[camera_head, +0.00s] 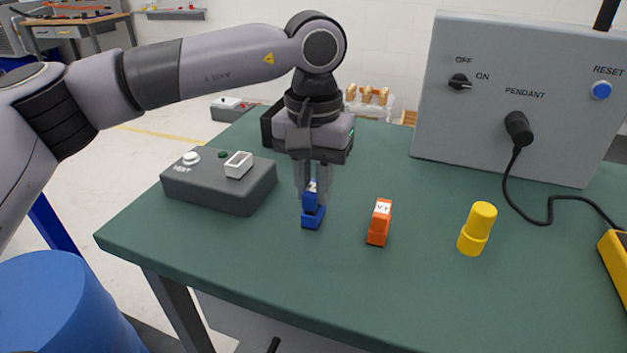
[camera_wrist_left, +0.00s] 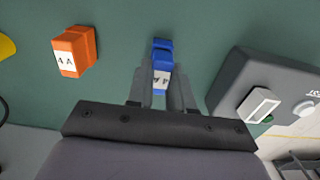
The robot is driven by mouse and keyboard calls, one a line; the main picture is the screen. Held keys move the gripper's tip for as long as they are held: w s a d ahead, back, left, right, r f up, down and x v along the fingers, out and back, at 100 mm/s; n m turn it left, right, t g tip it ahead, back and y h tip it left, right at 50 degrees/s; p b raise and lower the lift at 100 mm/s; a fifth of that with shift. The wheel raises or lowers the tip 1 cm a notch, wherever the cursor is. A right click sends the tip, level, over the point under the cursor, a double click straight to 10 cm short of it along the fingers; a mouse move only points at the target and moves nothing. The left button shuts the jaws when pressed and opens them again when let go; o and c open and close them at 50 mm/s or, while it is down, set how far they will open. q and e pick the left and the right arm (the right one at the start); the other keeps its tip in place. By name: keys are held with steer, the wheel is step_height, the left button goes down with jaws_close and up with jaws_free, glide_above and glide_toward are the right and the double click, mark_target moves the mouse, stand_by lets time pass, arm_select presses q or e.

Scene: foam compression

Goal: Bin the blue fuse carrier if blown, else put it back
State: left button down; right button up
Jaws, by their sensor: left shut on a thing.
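The blue fuse carrier (camera_head: 312,216) stands on the green table, with a white label on its upper part. My left gripper (camera_head: 312,190) points down and is shut on it; the carrier also shows between the fingers in the left wrist view (camera_wrist_left: 162,62). I cannot tell whether it is touching the table or slightly above it. The grey tester box (camera_head: 218,190), with a white socket (camera_head: 238,165), a white button and a dark green lamp, stands left of the gripper. My right gripper is not in view. Whether the fuse is blown cannot be seen.
An orange fuse carrier (camera_head: 379,222) stands close right of the blue one. A yellow cylinder (camera_head: 477,229) is further right. A grey pendant panel (camera_head: 500,120) with a cable stands behind. A blue barrel-like bin (camera_head: 70,305) is on the floor at lower left. The table front is clear.

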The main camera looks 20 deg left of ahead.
mark_target(314, 187)
arm_select(q)
steer(key=shift+f+b, duration=0.3)
steer(key=shift+f, duration=0.25)
steer(key=c, duration=0.9)
jaws_free()
steer(key=shift+r, duration=0.15)
steer(key=shift+r+p, duration=1.65)
steer(key=shift+r, duration=0.35)
steer(key=shift+r+p, duration=0.7)
steer(key=shift+r, duration=0.25)
